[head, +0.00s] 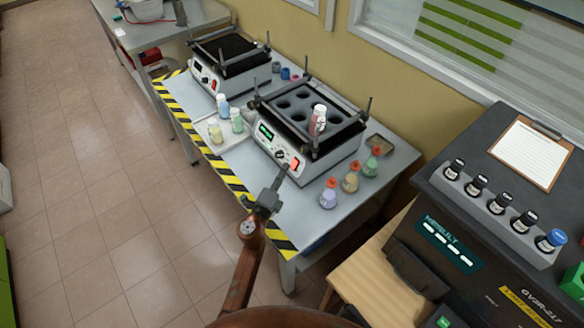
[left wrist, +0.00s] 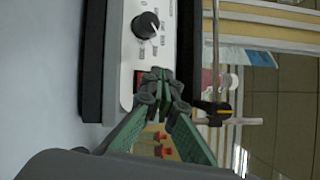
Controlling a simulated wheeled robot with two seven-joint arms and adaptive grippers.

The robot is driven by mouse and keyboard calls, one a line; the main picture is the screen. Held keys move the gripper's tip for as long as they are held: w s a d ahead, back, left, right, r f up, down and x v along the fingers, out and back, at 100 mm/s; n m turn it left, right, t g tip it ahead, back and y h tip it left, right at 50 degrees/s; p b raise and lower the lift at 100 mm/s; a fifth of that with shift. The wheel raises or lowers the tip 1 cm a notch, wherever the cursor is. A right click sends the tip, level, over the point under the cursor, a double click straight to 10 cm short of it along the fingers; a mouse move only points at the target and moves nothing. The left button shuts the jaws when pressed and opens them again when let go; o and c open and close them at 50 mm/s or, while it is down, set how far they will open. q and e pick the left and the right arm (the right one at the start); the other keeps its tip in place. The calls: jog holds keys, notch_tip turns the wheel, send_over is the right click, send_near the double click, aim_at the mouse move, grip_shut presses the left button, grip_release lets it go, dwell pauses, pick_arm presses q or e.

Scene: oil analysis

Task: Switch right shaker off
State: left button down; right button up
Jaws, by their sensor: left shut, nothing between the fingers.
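The right shaker (head: 268,143) stands on the grey table, with a lit green display, a knob (head: 280,155) and a red switch (head: 296,163) on its white front panel. A bottle (head: 317,120) stands in its black tray. My left gripper (head: 281,174) is shut and empty, with its tips close in front of the panel by the red switch. In the left wrist view the fingertips (left wrist: 160,86) lie over the panel beside the black knob (left wrist: 146,25), partly hiding the red switch (left wrist: 138,76). I cannot tell whether they touch it. My right gripper is not in view.
The left shaker (head: 228,62) stands farther back. Small flasks (head: 350,182) stand right of the right shaker, and bottles on a small tray (head: 205,131) to its left. A dark analyser (head: 440,240) stands at the right. The table's front edge has striped tape.

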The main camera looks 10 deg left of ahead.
pick_arm(q)
jog(key=shift+f, duration=0.1)
dwell(0.7)
jog(key=shift+w+d+f, duration=0.2)
jog(key=shift+w+d, duration=0.05)
jog(key=shift+w, duration=0.05)
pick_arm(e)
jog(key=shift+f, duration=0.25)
pick_arm(q)
jog(key=shift+w+d+f+b, duration=0.15)
jog(key=shift+w+b, duration=0.05)
jog(key=shift+b, duration=0.3)
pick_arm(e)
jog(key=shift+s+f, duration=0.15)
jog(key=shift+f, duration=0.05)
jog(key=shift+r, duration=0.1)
pick_arm(q)
jog(key=shift+s+a+r+p, duration=0.4)
jog(key=shift+s+r+p, duration=0.05)
jog(key=shift+s+p, duration=0.1)
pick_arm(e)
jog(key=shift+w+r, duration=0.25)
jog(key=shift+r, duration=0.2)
